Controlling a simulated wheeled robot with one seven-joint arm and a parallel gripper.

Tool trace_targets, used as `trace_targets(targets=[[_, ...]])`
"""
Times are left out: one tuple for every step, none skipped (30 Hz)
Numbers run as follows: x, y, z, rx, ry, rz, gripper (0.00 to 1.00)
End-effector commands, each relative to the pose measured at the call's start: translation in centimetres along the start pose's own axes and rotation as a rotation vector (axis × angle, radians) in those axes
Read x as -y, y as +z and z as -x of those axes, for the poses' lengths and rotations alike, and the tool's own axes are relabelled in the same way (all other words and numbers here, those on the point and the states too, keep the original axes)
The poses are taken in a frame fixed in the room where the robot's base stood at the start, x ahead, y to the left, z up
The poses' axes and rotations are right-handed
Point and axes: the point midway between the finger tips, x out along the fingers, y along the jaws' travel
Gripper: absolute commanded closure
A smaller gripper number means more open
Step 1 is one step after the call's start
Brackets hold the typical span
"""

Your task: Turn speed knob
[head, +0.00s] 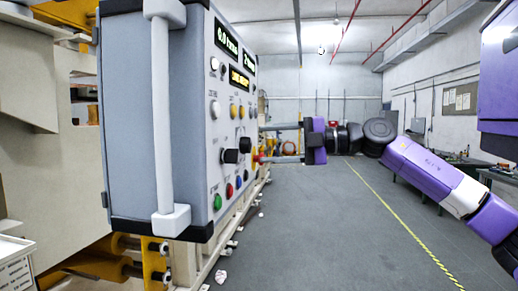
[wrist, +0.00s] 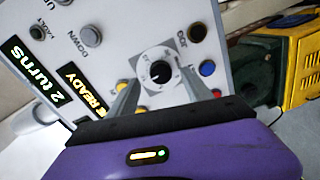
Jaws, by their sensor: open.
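A grey control panel (head: 205,120) stands at left centre in the head view, its face turned right. In the wrist view a black knob (wrist: 160,74) sits on a round marked dial, seen nearly face-on. The same knob appears to be the one at the panel face in the head view (head: 245,144). I cannot read a speed label beside it. My gripper (wrist: 161,84) is open, its two fingers pointing at the panel on either side of the knob, with visible gaps. In the head view my gripper (head: 263,143) reaches the panel from the right. Whether the fingertips reach knob depth is unclear.
Another black control (wrist: 197,33) sits by the JOG label. Coloured buttons, including a blue one (wrist: 207,68), are close to the fingers. A white handle (head: 166,120) runs down the panel's near edge. The floor (head: 330,230) right of the panel is clear.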

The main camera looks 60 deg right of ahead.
Motion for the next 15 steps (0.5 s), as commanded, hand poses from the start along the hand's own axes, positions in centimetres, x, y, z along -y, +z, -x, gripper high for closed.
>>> trace_targets(targets=[[0.2, 0.1, 0.9, 0.002, 0.001, -0.001, 0.42], [0.2, 0.1, 1.4, 0.002, 0.001, -0.001, 0.42], [0.2, 0.1, 2.0, 0.002, 0.001, -0.001, 0.42], [0.2, 0.1, 2.4, 0.002, 0.001, -0.001, 0.42], [0.2, 0.1, 2.8, 0.002, 0.001, -0.001, 0.42], [0.1, 0.1, 3.2, 0.002, 0.001, -0.001, 0.42], [0.1, 0.1, 3.5, 0.002, 0.002, -0.001, 0.42], [0.1, 0.1, 3.7, 0.001, 0.001, -0.001, 0.42], [0.1, 0.1, 3.9, 0.000, 0.001, -0.001, 0.42], [0.1, 0.0, 4.0, 0.000, 0.000, -0.001, 0.42], [0.1, 0.0, 4.1, 0.000, 0.000, -0.001, 0.42], [0.0, 0.0, 4.1, -0.001, 0.000, -0.001, 0.42], [0.0, 0.0, 4.1, -0.001, 0.000, -0.001, 0.42], [0.0, 0.0, 4.2, -0.001, 0.000, -0.001, 0.42], [0.0, 0.0, 4.1, -0.001, 0.000, -0.001, 0.42]])
